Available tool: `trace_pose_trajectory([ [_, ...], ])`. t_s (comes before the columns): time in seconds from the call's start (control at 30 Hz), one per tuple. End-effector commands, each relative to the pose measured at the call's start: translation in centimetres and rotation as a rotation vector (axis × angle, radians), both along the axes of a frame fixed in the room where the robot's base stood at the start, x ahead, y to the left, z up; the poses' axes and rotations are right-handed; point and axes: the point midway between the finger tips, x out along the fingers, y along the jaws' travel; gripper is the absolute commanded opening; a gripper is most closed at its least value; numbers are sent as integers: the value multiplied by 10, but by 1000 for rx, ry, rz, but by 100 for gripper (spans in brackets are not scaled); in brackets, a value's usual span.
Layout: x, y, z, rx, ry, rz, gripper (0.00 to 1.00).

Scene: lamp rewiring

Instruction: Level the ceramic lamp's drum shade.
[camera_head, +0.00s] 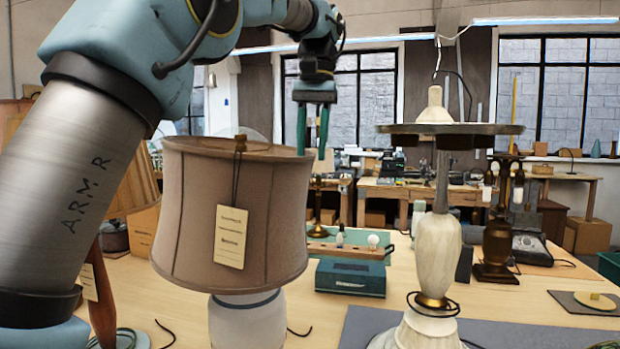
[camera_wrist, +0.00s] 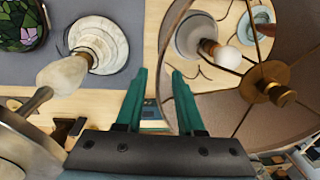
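The drum shade (camera_head: 185,215) is brown fabric on the white ceramic lamp (camera_head: 246,322), which has a blue band. Its top rim slopes slightly down to the right. A cream tag (camera_head: 230,237) hangs on its front. The wrist view looks down into the shade (camera_wrist: 240,120), past its spokes and brass hub, to a white bulb (camera_wrist: 228,58) and the ceramic base (camera_wrist: 190,36). My gripper (camera_head: 313,150) points down at the shade's right rim, its green fingers apart. In the wrist view the rim runs between the fingers (camera_wrist: 158,72); contact cannot be told.
A pale turned lamp (camera_head: 437,255) with a wide grey disc (camera_head: 450,129) stands close on the right. A dark lamp (camera_head: 496,240) is beyond it. A dark green box (camera_head: 350,277) sits behind on the bench (camera_head: 330,325). Cords lie around the ceramic base.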

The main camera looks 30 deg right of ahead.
Motion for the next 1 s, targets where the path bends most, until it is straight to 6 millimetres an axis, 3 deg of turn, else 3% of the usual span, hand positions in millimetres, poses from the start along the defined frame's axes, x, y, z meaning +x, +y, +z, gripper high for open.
trace_pose_trajectory([
  [0.2, 1, 3, -36, 2, 2, 0, 37],
  [0.4, 3, 3, -56, 1, 1, 0, 37],
  [0.77, 3, 3, -62, -1, 1, 0, 37],
  [1.0, 3, 3, -62, 0, 0, 0, 13],
])
